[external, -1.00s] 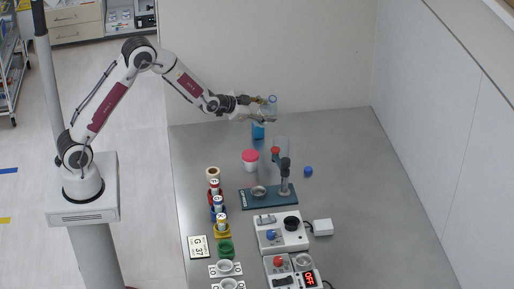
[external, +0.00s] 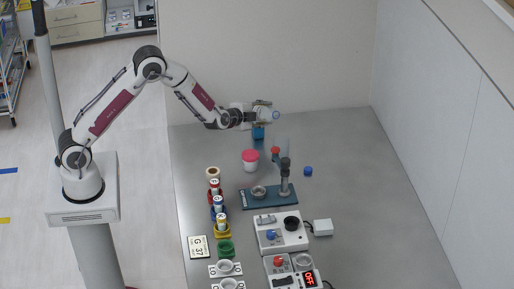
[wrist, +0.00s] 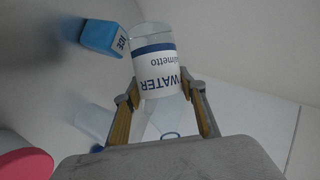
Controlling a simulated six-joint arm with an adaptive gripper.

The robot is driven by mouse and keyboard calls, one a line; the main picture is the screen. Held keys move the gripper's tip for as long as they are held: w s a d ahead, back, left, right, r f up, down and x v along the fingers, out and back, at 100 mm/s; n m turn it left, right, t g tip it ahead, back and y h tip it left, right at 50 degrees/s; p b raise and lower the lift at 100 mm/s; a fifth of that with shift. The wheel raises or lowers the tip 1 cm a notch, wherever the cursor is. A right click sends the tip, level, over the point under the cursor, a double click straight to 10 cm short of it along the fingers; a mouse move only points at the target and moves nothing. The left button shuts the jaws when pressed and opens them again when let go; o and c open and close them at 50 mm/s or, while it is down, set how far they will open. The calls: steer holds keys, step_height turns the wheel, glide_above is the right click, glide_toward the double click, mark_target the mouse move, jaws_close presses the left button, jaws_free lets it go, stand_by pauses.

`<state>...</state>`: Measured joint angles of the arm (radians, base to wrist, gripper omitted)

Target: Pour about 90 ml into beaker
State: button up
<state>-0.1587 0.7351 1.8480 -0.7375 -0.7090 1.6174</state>
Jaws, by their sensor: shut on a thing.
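My gripper (external: 264,114) is shut on a clear bottle (external: 273,116) high over the back of the table. The bottle is tilted, with its blue-ringed mouth towards the right. In the wrist view the bottle (wrist: 158,82) sits between the fingers (wrist: 164,115), its "WATER" label upside down and clear liquid inside. A faint clear vessel, likely the beaker (external: 282,147), stands below and right of the gripper, behind the stand. A pale clear shape also shows low in the wrist view. I cannot tell the beaker's fill level or whether liquid is flowing.
A blue "ICE" box (wrist: 101,37) is near the bottle; it also shows below the gripper (external: 258,132). A red-lidded tub (external: 250,161), a blue stand (external: 257,198), a blue cap (external: 308,171), coloured jars and instruments occupy the table.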

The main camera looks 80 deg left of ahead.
steer(key=shift+s+a+f+m+y, duration=0.1)
steer(key=shift+a+f+m+y, duration=0.1)
steer(key=shift+f+m+y, duration=0.25)
steer(key=shift+d+r+m+y, duration=0.1)
steer(key=shift+d+m+y, duration=0.15)
steer(key=shift+y, duration=0.1)
steer(key=shift+m, duration=0.3)
steer(key=shift+d+m+y, duration=0.1)
steer(key=shift+m+y, duration=0.4)
stand_by(0.9)
steer(key=shift+s+a, duration=0.15)
steer(key=shift+a, duration=0.4)
steer(key=shift+m+y+p, duration=0.35)
steer(key=shift+m+y, duration=0.05)
steer(key=shift+m, duration=0.2)
stand_by(2.2)
